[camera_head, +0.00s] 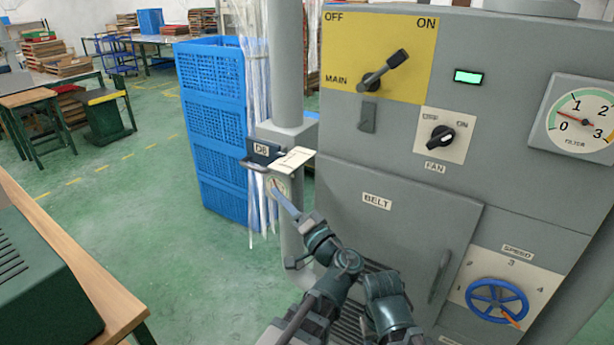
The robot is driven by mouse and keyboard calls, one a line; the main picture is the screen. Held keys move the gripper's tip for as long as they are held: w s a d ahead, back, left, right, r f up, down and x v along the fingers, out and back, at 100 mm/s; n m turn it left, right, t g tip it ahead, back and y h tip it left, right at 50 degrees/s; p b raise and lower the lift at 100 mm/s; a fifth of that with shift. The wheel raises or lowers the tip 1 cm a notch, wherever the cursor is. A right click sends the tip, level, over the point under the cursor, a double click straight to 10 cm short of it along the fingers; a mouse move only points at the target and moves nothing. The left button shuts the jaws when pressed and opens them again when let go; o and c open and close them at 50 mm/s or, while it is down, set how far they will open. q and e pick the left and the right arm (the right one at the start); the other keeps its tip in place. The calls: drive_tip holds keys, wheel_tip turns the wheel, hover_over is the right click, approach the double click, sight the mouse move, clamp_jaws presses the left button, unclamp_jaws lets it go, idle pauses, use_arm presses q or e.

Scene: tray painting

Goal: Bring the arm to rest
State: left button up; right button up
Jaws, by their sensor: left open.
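My left gripper (282,198) is in front of the grey post at the left side of the grey machine (400,215). It points up and to the left, just below the box labelled D6 (262,149). It is small and seen nearly edge-on, but its jaws are open and I see nothing held in them. I cannot tell whether it touches the post or the round plate behind it. My arm (345,265) is bent in front of the lower part of the machine. My right gripper is not in view.
The machine carries a main lever (385,70) tilted toward ON, a lit green lamp (467,76), a fan knob (441,136), a filter gauge (580,118) and a blue speed wheel (497,303). Blue crates (212,120) stand behind the post. Open green floor (150,200) lies left.

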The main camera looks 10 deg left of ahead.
use_arm(q)
drive_tip(key=s+d+f+g+h+p, duration=0.1)
drive_tip(key=s+f+g+h+p, duration=0.45)
drive_tip(key=f, duration=0.75)
drive_tip(key=s+d+f+m+g+h, duration=0.1)
drive_tip(key=s+d+f+g+h, duration=0.2)
drive_tip(key=s+d, duration=0.3)
drive_tip(key=s+d+f+m+g+h+p, duration=0.1)
drive_tip(key=s+d+f+g+h, duration=0.3)
drive_tip(key=s+d+h, duration=0.2)
drive_tip(key=shift+d+m, duration=0.3)
drive_tip(key=shift+d, duration=0.65)
